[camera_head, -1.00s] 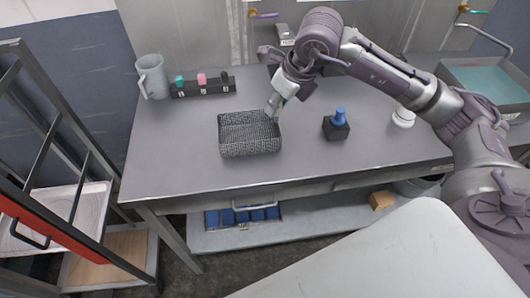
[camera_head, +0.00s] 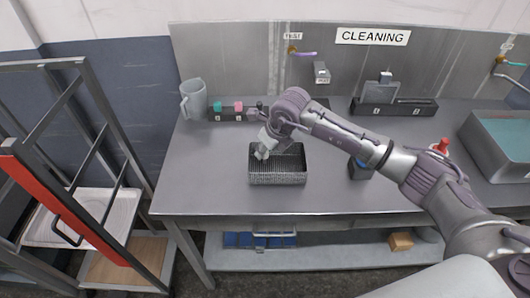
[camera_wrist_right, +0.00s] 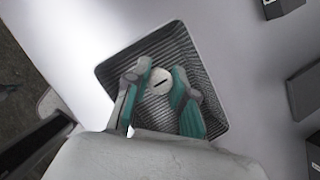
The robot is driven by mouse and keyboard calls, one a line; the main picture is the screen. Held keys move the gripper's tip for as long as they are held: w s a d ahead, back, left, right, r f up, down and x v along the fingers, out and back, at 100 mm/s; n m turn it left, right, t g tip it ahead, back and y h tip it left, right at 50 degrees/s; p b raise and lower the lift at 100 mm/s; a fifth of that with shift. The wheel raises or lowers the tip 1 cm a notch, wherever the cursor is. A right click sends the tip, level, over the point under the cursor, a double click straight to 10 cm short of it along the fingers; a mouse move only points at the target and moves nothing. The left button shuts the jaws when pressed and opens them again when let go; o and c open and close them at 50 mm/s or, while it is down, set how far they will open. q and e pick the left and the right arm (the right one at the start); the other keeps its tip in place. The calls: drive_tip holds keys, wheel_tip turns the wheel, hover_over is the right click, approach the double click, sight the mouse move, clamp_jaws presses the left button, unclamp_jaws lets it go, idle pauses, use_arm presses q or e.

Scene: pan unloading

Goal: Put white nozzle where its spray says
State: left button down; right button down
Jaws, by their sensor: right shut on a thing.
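The white nozzle (camera_wrist_right: 162,81) shows in the right wrist view as a small round white piece with a dark slot, between the teal fingers of my right gripper (camera_wrist_right: 160,90). The gripper is shut on it, above the inside of a dark mesh basket (camera_wrist_right: 104,72). In the head view my right gripper (camera_head: 262,153) is at the basket's (camera_head: 278,179) back left part, and the nozzle is not clear there. A blue-topped item (camera_head: 360,172) is partly hidden behind my right arm. My left gripper is in neither view.
A black rack (camera_head: 245,117) with green and pink pieces stands at the back left beside a grey jug (camera_head: 194,99). Another black rack (camera_head: 394,109) stands under the CLEANING sign (camera_head: 373,37). A red-topped item (camera_head: 441,145) shows behind my arm. A teal basin (camera_head: 505,140) is at right.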

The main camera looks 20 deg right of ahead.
sight(267, 154)
wheel_tip(267, 154, down, 2)
drive_tip(key=shift+s+f+p, duration=0.1)
drive_tip(key=shift+p, duration=0.25)
drive_tip(key=shift+f, duration=0.2)
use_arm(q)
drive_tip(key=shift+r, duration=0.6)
use_arm(e)
drive_tip(key=shift+f, duration=0.1)
drive_tip(key=shift+f+b, duration=0.15)
drive_tip(key=shift+b, duration=0.15)
drive_tip(key=c, duration=1)
unclamp_jaws()
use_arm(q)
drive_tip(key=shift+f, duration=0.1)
